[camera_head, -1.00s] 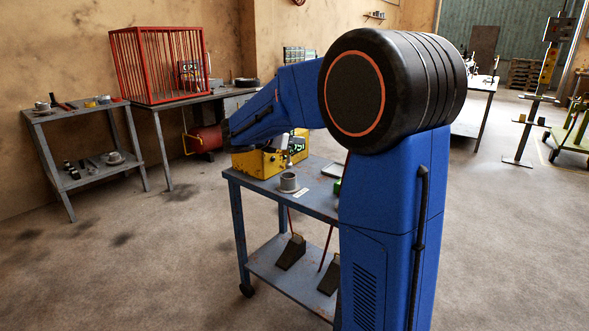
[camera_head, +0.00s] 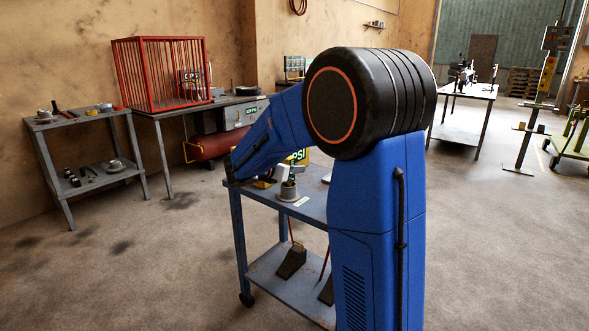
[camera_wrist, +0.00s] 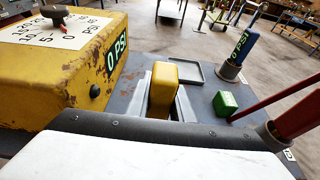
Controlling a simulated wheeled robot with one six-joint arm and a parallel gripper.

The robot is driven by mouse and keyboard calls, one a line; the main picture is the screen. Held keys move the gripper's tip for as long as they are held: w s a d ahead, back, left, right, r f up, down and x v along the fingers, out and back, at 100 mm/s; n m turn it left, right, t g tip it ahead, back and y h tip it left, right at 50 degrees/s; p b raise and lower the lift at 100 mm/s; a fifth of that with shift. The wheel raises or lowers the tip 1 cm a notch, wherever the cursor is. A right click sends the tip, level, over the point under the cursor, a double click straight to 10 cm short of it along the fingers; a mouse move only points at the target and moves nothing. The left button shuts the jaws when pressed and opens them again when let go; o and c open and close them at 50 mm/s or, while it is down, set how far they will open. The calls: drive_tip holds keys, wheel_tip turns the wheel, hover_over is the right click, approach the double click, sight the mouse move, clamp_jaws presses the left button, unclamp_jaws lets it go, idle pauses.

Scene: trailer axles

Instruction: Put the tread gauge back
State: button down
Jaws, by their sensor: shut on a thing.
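In the wrist view my gripper (camera_wrist: 166,97) is shut on a rounded yellow thing, apparently the tread gauge (camera_wrist: 163,80), above the blue-grey cart top. Its lower end is hidden by the fingers and wrist. The yellow pressure box (camera_wrist: 60,70), with a dial and a "0 PSI" display, stands close to its left. A flat grey tray (camera_wrist: 187,74) lies just beyond the held thing. In the head view my blue arm mostly hides the gripper and the held thing.
A green block (camera_wrist: 225,103) lies right of the gripper. A blue gauge (camera_wrist: 241,46) stands in a grey cup behind it. A red bar (camera_wrist: 297,117) leans from another cup at right. The cart (camera_head: 316,208) has wedge chocks on its lower shelf.

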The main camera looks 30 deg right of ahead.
drive_tip(key=c, duration=1.6)
unclamp_jaws()
drive_tip(key=shift+o, duration=0.2)
